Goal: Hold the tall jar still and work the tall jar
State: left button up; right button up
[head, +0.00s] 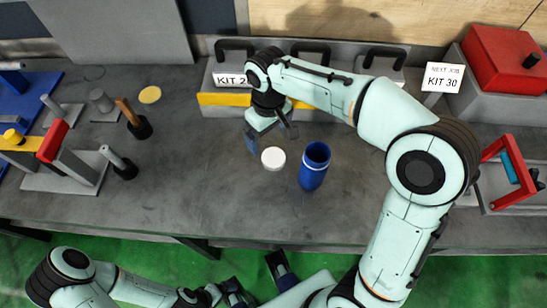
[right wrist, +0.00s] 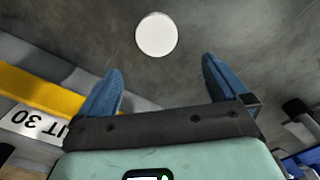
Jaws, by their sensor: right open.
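The tall jar (head: 314,168) is blue and stands upright on the grey bench in the head view, its top open. A white round lid (head: 273,157) lies just left of it; a white disc, which looks like the same lid, shows in the right wrist view (right wrist: 156,34). My right gripper (head: 270,137) is open and empty, behind the lid; its two blue fingers (right wrist: 162,85) are spread apart in the wrist view. My left gripper (head: 262,280) is low in front of the bench's edge, partly cut off by the frame. The jar is not visible in the wrist view.
A grey kit box (head: 225,70) with a yellow stripe stands behind my right gripper. A red box (head: 500,58) and a red-framed holder (head: 500,165) are at the right. Tools and a blue board (head: 35,95) fill the left. The front middle of the bench is clear.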

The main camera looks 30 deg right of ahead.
aim_at(274, 157)
jog(key=shift+f, duration=1.9)
jog(key=shift+s+d+f+b, duration=0.1)
jog(key=shift+s+f+b, duration=0.15)
jog(key=shift+f, duration=0.65)
jog(key=shift+s+d+f+b, duration=0.15)
jog(key=shift+f+b, duration=0.1)
jog(key=shift+f, duration=0.6)
jog(key=shift+s+f+b, duration=0.2)
jog(key=shift+f+b, duration=0.05)
jog(key=shift+f, duration=0.65)
jog(key=c, duration=1)
